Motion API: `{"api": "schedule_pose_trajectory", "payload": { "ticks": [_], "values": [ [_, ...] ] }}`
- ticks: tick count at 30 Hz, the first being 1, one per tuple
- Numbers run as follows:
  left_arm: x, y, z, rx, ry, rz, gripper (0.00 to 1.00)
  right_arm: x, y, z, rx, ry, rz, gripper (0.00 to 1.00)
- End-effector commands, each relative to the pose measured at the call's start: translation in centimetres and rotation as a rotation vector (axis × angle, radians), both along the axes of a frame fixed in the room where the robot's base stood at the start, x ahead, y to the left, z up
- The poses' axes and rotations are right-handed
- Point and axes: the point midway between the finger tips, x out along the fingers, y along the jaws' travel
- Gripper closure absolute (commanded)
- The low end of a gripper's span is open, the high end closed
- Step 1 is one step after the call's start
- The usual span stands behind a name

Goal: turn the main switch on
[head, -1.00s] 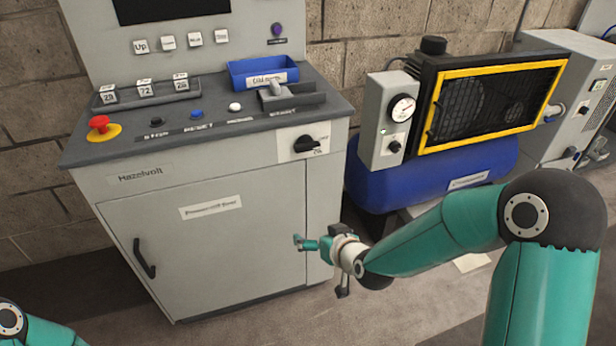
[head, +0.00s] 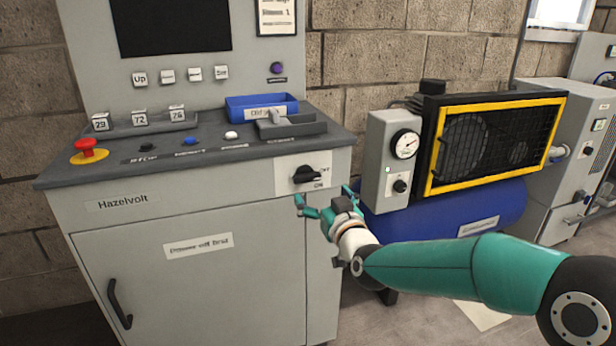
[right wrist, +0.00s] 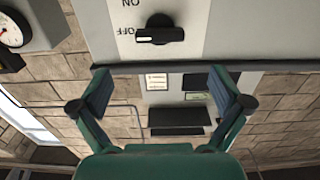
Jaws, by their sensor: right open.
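The main switch (head: 307,174) is a black rotary knob on a white plate on the front of the grey Hazelvolt cabinet. Its handle lies horizontal, toward the OFF label; ON is printed below. In the right wrist view the knob (right wrist: 159,30) appears upside down at the top, its white mark beside OFF. My right gripper (head: 324,198) is open and empty, just below and in front of the knob, apart from it. Its spread fingers (right wrist: 160,88) also show in the right wrist view, with nothing between them. My left gripper is out of view.
The cabinet's sloping console carries a red emergency button (head: 87,150), small push buttons, and a blue tray (head: 262,106). A compressor (head: 490,140) with a gauge box (head: 390,160) stands close to the right of the cabinet. The cabinet door has a black handle (head: 119,303).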

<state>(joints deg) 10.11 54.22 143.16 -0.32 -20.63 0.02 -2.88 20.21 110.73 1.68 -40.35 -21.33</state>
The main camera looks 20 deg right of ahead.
Motion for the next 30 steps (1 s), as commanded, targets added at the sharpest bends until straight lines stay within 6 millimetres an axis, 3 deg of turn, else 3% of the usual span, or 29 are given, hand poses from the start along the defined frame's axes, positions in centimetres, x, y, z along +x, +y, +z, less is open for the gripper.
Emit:
{"api": "schedule_pose_trajectory", "payload": {
  "ticks": [6,13,19,29,30],
  "values": [
    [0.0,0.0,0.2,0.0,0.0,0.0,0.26,4.8,0.2,-0.1,0.0,0.0,0.0,0.0],
    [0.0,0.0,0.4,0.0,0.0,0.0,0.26,8.3,0.3,-0.1,0.0,0.0,0.0,0.0],
    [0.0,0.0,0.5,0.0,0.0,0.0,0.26,9.7,0.4,0.0,0.0,0.0,0.001,0.0],
    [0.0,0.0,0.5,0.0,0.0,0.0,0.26,10.0,0.4,-0.1,0.0,0.001,0.002,0.0],
    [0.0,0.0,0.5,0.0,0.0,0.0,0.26,10.0,0.4,-0.1,0.0,0.001,0.002,0.03]
  ]
}}
